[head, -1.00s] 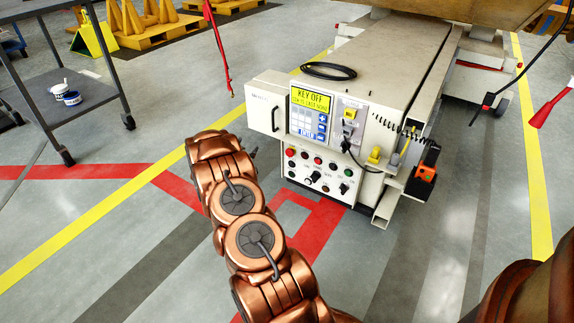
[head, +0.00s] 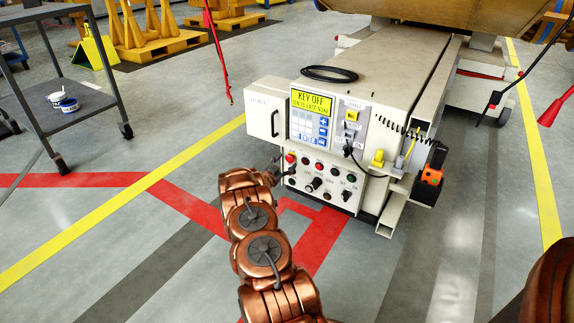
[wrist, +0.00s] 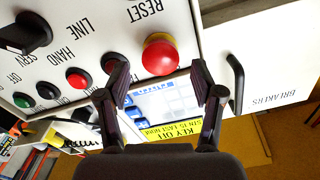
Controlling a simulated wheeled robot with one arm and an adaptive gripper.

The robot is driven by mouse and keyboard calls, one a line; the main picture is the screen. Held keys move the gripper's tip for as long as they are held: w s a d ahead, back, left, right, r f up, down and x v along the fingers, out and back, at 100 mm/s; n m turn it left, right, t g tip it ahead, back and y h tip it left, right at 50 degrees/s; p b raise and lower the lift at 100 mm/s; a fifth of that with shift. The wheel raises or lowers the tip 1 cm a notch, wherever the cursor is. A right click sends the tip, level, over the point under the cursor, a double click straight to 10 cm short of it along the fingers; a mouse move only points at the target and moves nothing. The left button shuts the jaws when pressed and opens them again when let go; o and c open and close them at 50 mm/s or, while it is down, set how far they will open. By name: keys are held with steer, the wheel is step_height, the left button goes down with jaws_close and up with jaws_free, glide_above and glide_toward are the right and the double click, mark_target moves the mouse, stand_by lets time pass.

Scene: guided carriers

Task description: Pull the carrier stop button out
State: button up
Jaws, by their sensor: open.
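The stop button is a red mushroom head with a yellowish rim, (wrist: 160,55) on the carrier's white control panel (wrist: 75,25) in the wrist view. It also shows at the panel's upper left in the head view (head: 290,158). My gripper (wrist: 160,82) is open, with its dark fingers to either side of the button's line and nothing between the pads. The button appears ahead of the fingertips; I cannot tell the remaining gap. In the head view my gripper (head: 277,167) is beside the panel's left edge, partly hidden by my copper arm.
Next to the button are small red and green buttons (wrist: 77,77) and a black rotary knob (wrist: 26,33). A KEY OFF screen (head: 311,102) and a breaker door with a black handle (head: 262,110) are above. A grey cart (head: 70,90) stands left.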

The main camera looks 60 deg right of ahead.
steer(key=shift+w+d, duration=0.1)
steer(key=shift+d, duration=0.8)
jaws_close()
